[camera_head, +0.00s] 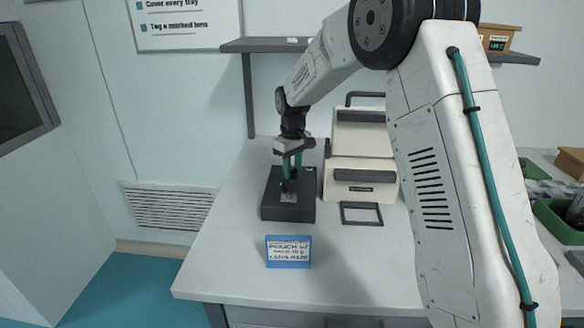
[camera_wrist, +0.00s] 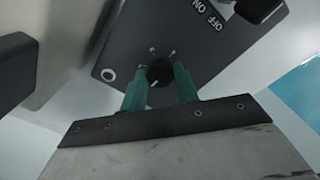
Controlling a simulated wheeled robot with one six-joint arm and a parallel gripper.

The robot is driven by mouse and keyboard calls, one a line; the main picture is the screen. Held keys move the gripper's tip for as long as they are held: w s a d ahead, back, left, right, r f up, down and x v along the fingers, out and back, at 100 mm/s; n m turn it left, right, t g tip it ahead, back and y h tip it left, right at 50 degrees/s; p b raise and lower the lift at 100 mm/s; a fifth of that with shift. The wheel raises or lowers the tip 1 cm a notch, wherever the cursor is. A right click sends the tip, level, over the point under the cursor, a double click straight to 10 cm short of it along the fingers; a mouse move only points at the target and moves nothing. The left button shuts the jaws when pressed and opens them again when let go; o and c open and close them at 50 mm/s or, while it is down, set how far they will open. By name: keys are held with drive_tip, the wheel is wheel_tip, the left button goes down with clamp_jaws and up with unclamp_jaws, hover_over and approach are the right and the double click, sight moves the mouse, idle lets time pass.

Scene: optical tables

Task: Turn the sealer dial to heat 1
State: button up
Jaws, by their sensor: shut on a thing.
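The dark sealer box (camera_head: 300,209) lies on the white bench, below my gripper (camera_head: 292,160). In the wrist view its dark top panel (camera_wrist: 205,57) shows an OFF/ON label (camera_wrist: 208,14) and a round black dial (camera_wrist: 160,72). My gripper (camera_wrist: 158,88) has its two green fingers on either side of the dial, shut on it. A small light mark shows at the dial's lower edge. Small pale marks sit around the dial, but I cannot read any numbers. In the head view the fingers largely hide the dial.
A cream two-part case (camera_head: 362,150) with dark handles stands right of the box. A dark square frame (camera_head: 361,213) lies before it. A blue label card (camera_head: 288,251) stands near the front edge. A shelf (camera_head: 262,45) is on the wall behind.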

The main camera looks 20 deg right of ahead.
sight(293, 171)
drive_tip(key=shift+n, duration=0.5)
drive_tip(key=o, duration=1)
drive_tip(key=shift+c, duration=0.2)
wheel_tip(293, 171, up, 8)
drive_tip(key=shift+f, duration=0.1)
